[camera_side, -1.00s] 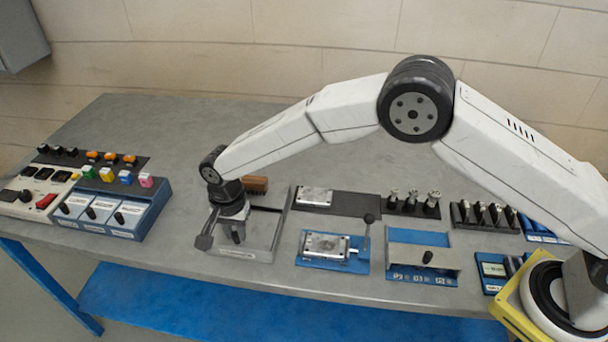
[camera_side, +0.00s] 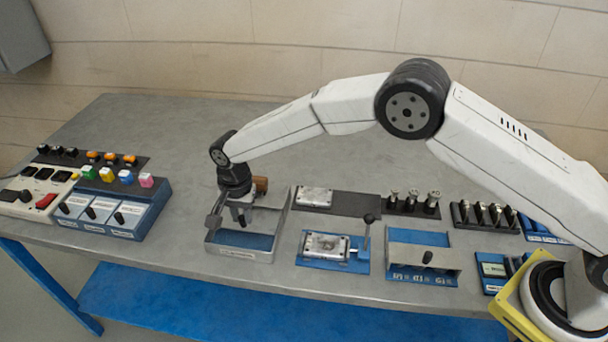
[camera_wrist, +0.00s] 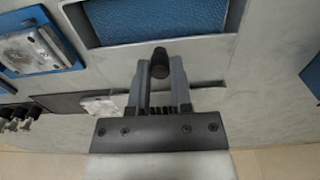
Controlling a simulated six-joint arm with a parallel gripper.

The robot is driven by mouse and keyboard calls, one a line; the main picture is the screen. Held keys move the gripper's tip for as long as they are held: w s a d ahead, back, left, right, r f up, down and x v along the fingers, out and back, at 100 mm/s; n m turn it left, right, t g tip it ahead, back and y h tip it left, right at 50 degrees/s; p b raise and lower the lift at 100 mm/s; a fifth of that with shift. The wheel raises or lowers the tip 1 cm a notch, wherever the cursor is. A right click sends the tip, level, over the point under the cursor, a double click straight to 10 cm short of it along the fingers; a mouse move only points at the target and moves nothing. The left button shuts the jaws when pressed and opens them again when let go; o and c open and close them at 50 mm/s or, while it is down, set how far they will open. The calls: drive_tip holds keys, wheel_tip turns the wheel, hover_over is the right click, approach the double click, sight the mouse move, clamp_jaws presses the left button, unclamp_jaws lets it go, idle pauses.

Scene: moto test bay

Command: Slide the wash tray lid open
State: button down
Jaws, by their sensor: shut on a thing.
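The wash tray (camera_side: 238,253) is a grey metal frame with a label on its front edge, left of the table's middle. Its grey sliding lid (camera_side: 264,219) lies toward the back, and a blue interior shows in the front part. In the wrist view, the blue interior (camera_wrist: 155,20) shows as a wide strip beside the lid (camera_wrist: 205,60). My gripper (camera_side: 240,213) is over the lid, pointing down. In the wrist view its fingers are shut on the lid's dark knob (camera_wrist: 159,62). My gripper hides part of the lid in the side view.
A brown block (camera_side: 261,184) is close behind the tray, partly hidden by my wrist. A blue switch box (camera_side: 150,205) stands to the left. A blue-based metal fixture with a lever (camera_side: 325,245) is to the right. Bare table lies behind and left of the tray.

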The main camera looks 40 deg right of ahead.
drive_tip(key=shift+w+d, duration=1.55)
drive_tip(key=shift+w, duration=0.05)
drive_tip(key=c, duration=0.7)
unclamp_jaws()
drive_tip(key=shift+o, duration=0.3)
drive_tip(key=shift+r, duration=0.15)
wheel_tip(320, 180, up, 7)
drive_tip(key=shift+s+d, duration=0.1)
